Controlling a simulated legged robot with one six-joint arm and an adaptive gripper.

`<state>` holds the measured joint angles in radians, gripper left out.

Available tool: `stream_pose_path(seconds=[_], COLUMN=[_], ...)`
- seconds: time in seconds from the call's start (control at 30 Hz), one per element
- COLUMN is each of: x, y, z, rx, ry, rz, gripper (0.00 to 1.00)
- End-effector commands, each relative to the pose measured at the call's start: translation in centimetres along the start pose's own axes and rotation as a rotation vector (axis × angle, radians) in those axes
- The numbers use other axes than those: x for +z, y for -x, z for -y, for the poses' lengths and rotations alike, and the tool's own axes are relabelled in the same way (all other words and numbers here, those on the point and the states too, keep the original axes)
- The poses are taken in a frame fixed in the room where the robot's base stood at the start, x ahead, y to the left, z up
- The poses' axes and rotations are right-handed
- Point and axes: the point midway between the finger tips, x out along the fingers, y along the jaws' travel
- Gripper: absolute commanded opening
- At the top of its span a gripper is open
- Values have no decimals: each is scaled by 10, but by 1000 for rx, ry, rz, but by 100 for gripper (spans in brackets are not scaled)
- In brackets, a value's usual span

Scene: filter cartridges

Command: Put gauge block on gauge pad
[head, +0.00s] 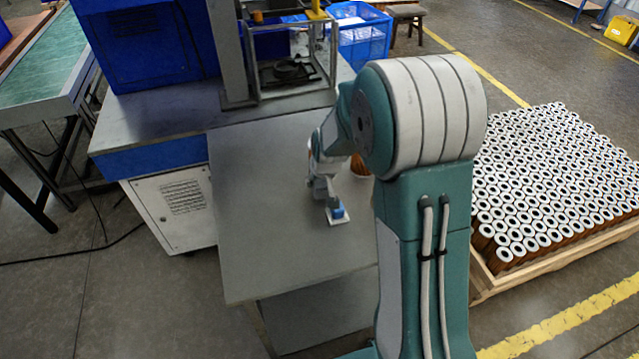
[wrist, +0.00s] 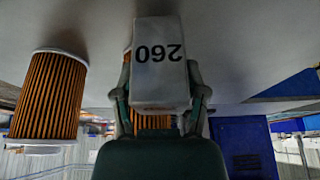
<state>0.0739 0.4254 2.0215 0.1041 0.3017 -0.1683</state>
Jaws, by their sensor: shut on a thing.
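The gauge block (wrist: 160,70) is a pale grey block marked "260", which reads upside down in the wrist view. My gripper (wrist: 162,108) is shut on it, one finger on each side.
An orange pleated filter cartridge (wrist: 48,98) stands on the table; another is partly hidden behind the block. A framed fixture (head: 290,70) stands at the table's back. A pallet of many cartridges (head: 555,185) is at right. The table's front left is clear.

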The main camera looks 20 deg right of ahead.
Motion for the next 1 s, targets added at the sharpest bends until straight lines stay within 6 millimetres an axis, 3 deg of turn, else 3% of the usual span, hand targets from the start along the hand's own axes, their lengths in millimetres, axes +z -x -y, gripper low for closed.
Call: stream_pose_path(seconds=[0.1, 0.43, 0.47, 0.53, 1.0], x=[5, 6, 7, 7, 6], y=[-12, -15, -16, -15, -12], z=[0, 0, 0, 0, 0], rx=[0, 0, 0, 0, 0], ry=[-1, -1, -1, -1, -1], rz=[0, -1, 0, 0, -2], gripper=[0, 0, 61, 91, 91])
